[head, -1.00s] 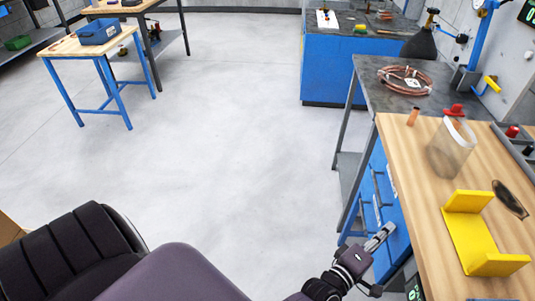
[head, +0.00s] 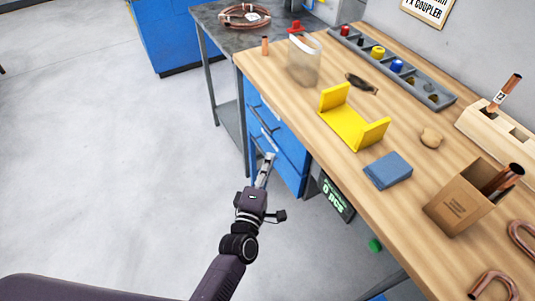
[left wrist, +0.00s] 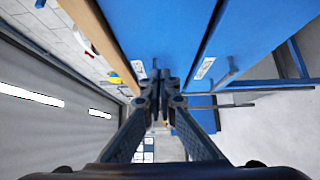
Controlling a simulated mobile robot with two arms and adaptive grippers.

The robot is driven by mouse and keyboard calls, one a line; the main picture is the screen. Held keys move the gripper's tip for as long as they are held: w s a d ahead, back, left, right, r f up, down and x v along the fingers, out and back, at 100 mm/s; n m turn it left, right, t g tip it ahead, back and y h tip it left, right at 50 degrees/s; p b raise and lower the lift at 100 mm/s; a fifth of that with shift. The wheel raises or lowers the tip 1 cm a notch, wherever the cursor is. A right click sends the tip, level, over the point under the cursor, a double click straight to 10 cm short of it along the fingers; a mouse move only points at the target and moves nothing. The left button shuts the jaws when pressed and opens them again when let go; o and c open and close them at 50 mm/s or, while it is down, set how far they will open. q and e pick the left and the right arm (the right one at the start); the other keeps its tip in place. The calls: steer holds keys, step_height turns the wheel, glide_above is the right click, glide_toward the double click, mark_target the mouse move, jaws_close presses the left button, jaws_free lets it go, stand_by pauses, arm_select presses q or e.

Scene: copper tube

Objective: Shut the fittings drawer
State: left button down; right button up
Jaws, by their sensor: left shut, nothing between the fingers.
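The blue drawer unit (head: 282,150) stands under the near wooden bench, with its handled fronts facing left in the head view. Which front is the fittings drawer, and how far any drawer stands out, I cannot tell; the labels are too small to read. My left gripper (head: 268,160) is shut and empty, with its fingertips in front of the lower blue fronts. In the left wrist view the shut fingertips (left wrist: 158,78) point at the blue fronts (left wrist: 165,30), where a label and a handle (left wrist: 229,75) show. Contact is unclear. My right gripper is not in view.
The wooden bench (head: 330,130) carries a clear container (head: 303,65), a yellow bracket (head: 350,125), a blue block (head: 388,171) and a cardboard box (head: 458,198) of copper tubes. A grey table (head: 215,22) adjoins its far end. Floor to the left is clear.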

arm_select(q)
steer(key=s, duration=0.7)
steer(key=shift+s+a+f+b, duration=0.15)
steer(key=shift+s+a+b, duration=0.05)
steer(key=shift+a+b, duration=0.2)
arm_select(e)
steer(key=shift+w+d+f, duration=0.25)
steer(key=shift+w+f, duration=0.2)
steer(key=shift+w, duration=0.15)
